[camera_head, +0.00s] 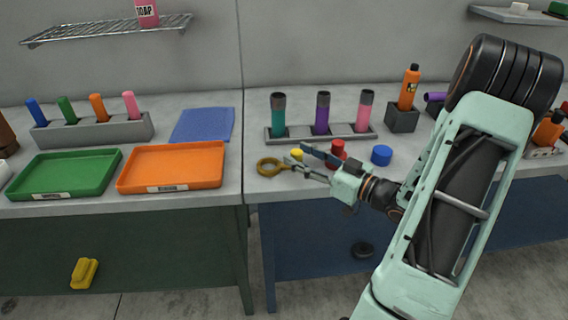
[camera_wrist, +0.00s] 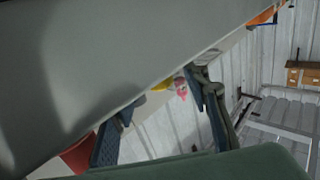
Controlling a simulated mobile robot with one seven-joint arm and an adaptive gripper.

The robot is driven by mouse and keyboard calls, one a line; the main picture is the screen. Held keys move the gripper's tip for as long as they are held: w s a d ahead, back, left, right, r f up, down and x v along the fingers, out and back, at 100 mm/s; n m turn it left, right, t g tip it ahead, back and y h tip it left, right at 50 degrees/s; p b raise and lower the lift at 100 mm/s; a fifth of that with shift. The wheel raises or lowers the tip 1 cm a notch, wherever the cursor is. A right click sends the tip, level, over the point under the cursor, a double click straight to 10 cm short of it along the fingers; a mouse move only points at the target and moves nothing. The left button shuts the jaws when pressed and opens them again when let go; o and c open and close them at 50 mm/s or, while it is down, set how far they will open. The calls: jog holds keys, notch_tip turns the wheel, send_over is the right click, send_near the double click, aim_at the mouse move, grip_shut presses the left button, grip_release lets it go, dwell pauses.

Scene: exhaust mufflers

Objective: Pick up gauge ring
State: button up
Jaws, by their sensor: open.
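The gauge ring appears to be the brass-yellow ring (camera_head: 270,166) with a short handle, lying near the front edge of the right bench. My gripper (camera_head: 299,157) is open just right of it, with its fingers pointing left. The near fingertip is close to the ring's handle in the head view; I cannot tell if they touch. In the wrist view the spread blue fingers of my gripper (camera_wrist: 158,118) show nothing clearly held between them. I cannot make out the ring for certain in that view.
A small yellow piece (camera_head: 297,154), a red knobbed piece (camera_head: 337,147) and a blue cylinder (camera_head: 381,155) are close to my gripper. A grey rack (camera_head: 320,134) with coloured tubes stands behind. An orange tray (camera_head: 172,167) and a green tray (camera_head: 65,173) are at left.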

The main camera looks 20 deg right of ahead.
jog(key=shift+x, duration=0.85)
jog(key=shift+c, duration=0.4)
grip_shut()
